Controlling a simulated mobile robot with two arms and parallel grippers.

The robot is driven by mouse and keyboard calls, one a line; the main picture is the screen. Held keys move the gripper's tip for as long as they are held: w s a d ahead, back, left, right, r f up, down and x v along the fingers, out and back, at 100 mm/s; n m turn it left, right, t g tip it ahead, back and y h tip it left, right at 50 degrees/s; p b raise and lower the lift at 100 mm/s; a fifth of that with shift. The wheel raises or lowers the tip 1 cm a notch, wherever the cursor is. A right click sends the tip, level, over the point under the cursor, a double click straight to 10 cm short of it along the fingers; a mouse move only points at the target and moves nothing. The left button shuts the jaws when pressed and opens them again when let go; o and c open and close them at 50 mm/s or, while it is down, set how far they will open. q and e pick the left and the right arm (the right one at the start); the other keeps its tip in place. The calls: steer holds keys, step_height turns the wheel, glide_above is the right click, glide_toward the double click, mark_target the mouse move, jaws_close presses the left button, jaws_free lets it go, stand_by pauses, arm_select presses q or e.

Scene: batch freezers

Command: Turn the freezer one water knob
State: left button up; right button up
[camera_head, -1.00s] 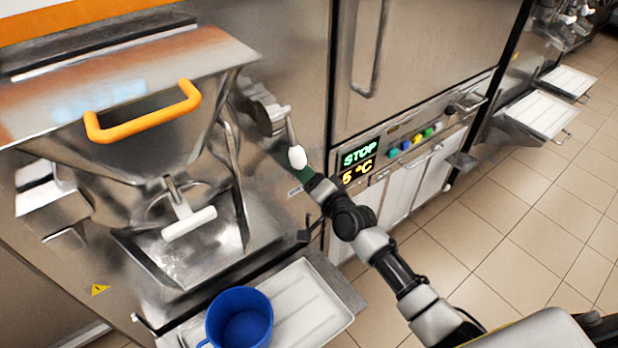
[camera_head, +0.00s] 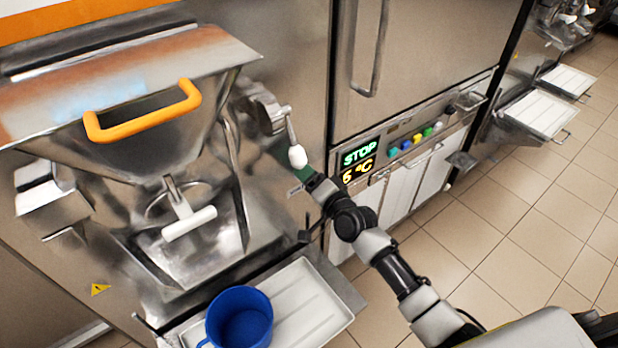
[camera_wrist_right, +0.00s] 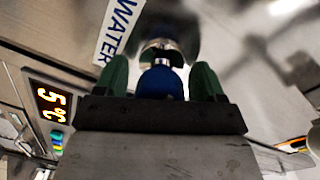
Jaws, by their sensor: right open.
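My right gripper (camera_head: 304,174) reaches up to the front of the left freezer machine, just below a lever with a white grip (camera_head: 297,156). In the right wrist view, its two green fingers (camera_wrist_right: 160,82) stand apart on either side of a blue knob (camera_wrist_right: 160,83). The knob is on a metal stem beside a WATER label (camera_wrist_right: 118,28). Whether the fingers touch the knob, I cannot tell. In the head view the gripper hides the knob, and the small label shows beside it. My left gripper is not in view.
A blue jug (camera_head: 240,318) stands on a white tray (camera_head: 305,297) below the machine's chute. A STOP and temperature display (camera_head: 360,162) with coloured buttons is right of the gripper. An orange handle (camera_head: 142,112) is on the hopper lid. Tiled floor is clear at right.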

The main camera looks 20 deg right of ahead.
steer(key=v, duration=1)
steer(key=shift+s, duration=0.25)
